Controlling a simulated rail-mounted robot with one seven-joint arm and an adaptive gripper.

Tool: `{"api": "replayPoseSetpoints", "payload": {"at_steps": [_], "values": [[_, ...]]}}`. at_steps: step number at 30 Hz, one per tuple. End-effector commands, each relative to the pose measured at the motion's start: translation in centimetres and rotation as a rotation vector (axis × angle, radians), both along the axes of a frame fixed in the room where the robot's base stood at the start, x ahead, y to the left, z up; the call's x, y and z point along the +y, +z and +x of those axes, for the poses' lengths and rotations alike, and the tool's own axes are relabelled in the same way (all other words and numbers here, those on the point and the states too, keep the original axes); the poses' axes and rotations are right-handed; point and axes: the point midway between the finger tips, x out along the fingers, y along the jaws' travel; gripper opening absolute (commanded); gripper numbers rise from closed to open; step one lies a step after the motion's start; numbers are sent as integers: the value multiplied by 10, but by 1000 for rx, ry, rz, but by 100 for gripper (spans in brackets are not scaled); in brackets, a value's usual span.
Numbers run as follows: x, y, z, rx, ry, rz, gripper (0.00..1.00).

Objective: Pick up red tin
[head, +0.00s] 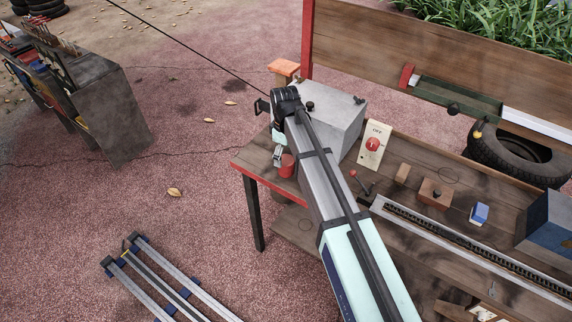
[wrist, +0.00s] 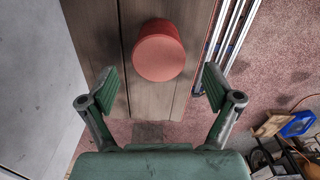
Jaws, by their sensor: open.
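The red tin (head: 287,165) stands near the left end of the wooden bench top (head: 262,158) in the head view. In the wrist view the red tin (wrist: 160,54) shows its round top, ahead of and between the two fingers. My gripper (wrist: 155,82) is open and empty, with one finger on each side of the tin's line and the tin apart from both. In the head view my gripper (head: 277,153) is beside the tin, partly hidden by my arm.
A grey metal box (head: 340,125) stands close to the tin on the bench; its side also fills the left of the wrist view (wrist: 40,70). A white OFF switch panel (head: 374,146), wooden blocks (head: 434,193) and a blue-white block (head: 479,213) lie to the right.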

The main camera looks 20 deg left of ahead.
Motion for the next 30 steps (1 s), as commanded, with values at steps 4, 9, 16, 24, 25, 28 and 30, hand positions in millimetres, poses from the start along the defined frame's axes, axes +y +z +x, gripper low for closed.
{"api": "replayPoseSetpoints", "payload": {"at_steps": [4,9,16,24,25,28,30], "values": [[-1,-5,0,1,0,-1,89],[-3,-19,0,2,0,-2,89],[-4,-46,1,1,0,-1,89],[-4,-54,1,0,0,0,89],[-4,-54,1,0,0,0,89],[-4,-54,1,0,0,0,75],[-4,-54,1,0,0,0,50]]}}
